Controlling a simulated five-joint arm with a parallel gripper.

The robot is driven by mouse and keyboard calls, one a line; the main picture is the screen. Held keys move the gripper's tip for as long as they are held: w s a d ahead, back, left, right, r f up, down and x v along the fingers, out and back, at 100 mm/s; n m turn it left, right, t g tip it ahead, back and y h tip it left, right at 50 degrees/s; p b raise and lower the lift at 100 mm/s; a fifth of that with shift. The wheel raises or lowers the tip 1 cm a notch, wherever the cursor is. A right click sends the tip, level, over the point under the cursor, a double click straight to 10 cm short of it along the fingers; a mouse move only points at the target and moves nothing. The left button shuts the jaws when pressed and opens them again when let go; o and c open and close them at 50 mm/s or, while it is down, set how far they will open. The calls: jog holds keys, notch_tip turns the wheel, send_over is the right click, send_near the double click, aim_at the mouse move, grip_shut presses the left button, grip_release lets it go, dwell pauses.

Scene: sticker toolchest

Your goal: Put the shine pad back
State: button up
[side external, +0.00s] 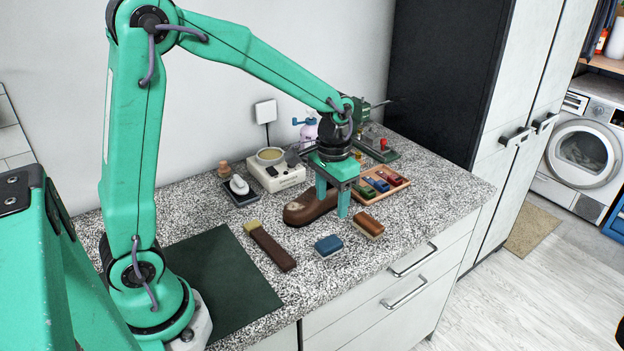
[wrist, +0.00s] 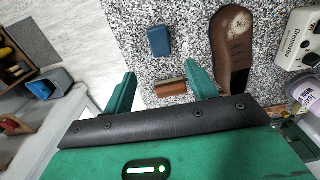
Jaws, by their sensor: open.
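Two small blocks lie loose on the speckled counter: a brown one (side external: 368,224) and a blue one (side external: 328,245). No label tells which is the shine pad. My gripper (side external: 332,202) is open and empty, pointing down just left of the brown block in the side view. In the wrist view, the brown block (wrist: 170,88) shows between my spread fingertips (wrist: 164,82), and the blue block (wrist: 158,40) lies beyond them. I cannot tell the height above the counter. A wooden tray (side external: 403,184) behind the gripper holds several coloured pieces, partly hidden by it.
A brown shoe-shaped piece (side external: 298,212) lies close behind my fingers. A long-handled brush (side external: 270,246) lies at left, beside a dark green mat (side external: 222,275). A white device (side external: 275,176), a spray bottle (side external: 308,130) and a green machine (side external: 375,150) stand behind. The counter's front edge is close.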

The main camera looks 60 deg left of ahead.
jog(key=s+r+t, duration=0.5)
jog(key=s+r, duration=0.6)
jog(key=s, duration=0.5)
jog(key=shift+s+d+r+t, duration=0.2)
jog(key=shift+s+d+t, duration=0.05)
jog(key=shift+s+t, duration=0.1)
